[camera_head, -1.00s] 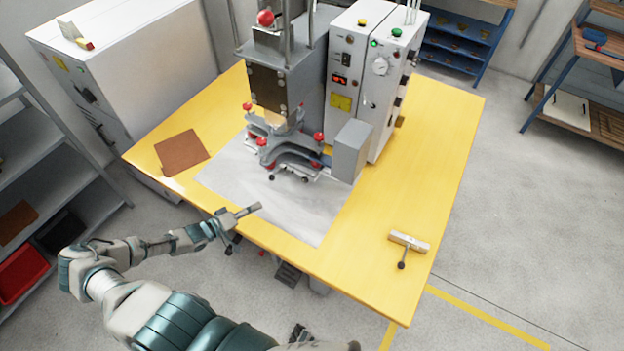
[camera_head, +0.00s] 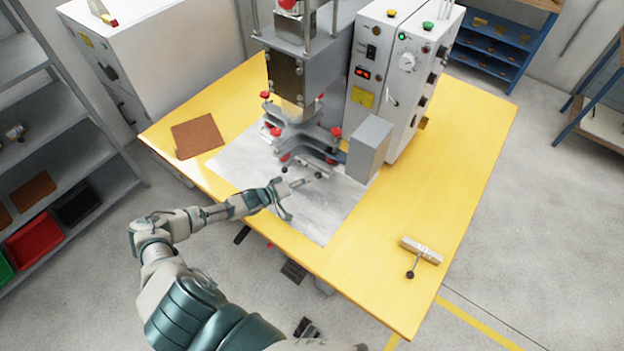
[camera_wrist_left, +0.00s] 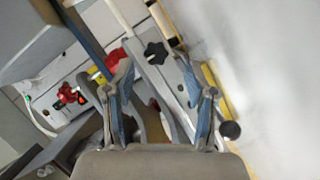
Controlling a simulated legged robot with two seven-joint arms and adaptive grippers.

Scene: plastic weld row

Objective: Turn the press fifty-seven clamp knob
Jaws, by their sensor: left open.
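The grey press (camera_head: 312,70) stands on the yellow table. Its lower clamp fixture (camera_head: 312,148) carries several red knobs, one being the right red knob (camera_head: 336,132), and small black ball-ended handles. I cannot tell which is the press fifty-seven clamp knob. My left gripper (camera_head: 290,192) is open just in front of the fixture, over the grey sheet. In the left wrist view a black star-shaped knob (camera_wrist_left: 155,52) shows beyond the spread fingers, near the middle of the gap. A red knob (camera_wrist_left: 67,93) is to the left, outside the fingers. My right gripper is not in view.
A white control cabinet (camera_head: 412,85) and a grey box (camera_head: 369,149) stand right of the fixture. A brown sheet (camera_head: 197,136) lies at the table's left. A small pale block with a black-ended handle (camera_head: 420,250) lies at the right. The table's right side is mostly clear.

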